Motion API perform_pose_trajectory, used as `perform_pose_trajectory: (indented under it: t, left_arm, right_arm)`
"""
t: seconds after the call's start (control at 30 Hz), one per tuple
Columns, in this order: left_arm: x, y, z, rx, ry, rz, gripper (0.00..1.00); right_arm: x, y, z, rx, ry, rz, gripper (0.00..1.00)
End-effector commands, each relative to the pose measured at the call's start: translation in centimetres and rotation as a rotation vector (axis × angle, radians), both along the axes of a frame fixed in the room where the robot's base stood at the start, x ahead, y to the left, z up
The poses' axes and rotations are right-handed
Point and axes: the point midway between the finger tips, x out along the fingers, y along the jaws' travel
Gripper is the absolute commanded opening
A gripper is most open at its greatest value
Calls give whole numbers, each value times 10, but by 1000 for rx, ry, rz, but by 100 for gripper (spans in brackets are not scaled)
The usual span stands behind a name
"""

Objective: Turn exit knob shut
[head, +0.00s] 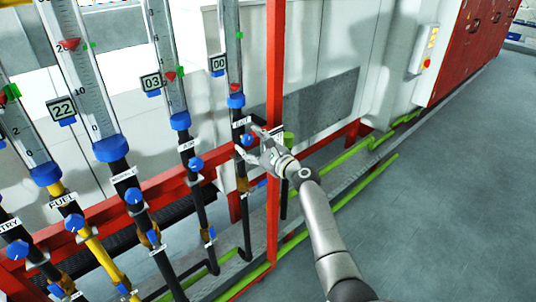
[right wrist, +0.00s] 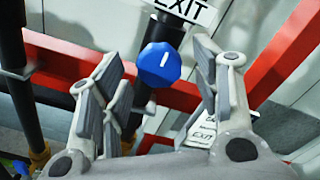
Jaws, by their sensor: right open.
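The exit knob (right wrist: 158,64) is a blue faceted knob with a short white mark that stands nearly upright, tilted slightly right. It sits below a white EXIT label (right wrist: 182,10) on a dark vertical pipe. In the head view the knob (head: 247,140) shows small beneath the rightmost gauge tube. My right gripper (head: 251,143) is open at the knob. In the right wrist view the knob appears between its spread fingers, with gaps on both sides; I cannot tell how deep it lies between them. My left gripper is out of view.
A red upright post (head: 275,80) stands close beside my right gripper. A red horizontal rail (head: 110,208) runs behind the pipes. Other blue knobs (head: 196,164) sit on pipes to the left. The grey floor (head: 440,190) at right is clear.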

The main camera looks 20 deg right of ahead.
Motion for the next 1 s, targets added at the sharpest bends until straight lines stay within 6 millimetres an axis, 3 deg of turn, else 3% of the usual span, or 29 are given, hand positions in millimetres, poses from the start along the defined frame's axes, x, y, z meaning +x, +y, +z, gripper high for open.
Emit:
perform_pose_trajectory:
  t: [0.53,0.7,1.0]
  left_arm:
    - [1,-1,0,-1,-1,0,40]
    - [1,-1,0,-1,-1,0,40]
    - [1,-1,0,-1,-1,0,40]
  right_arm:
    - [-81,-29,-1,-1,2,-2,57]
    - [-93,-33,-1,0,2,0,57]
    - [-95,-34,0,0,2,0,57]
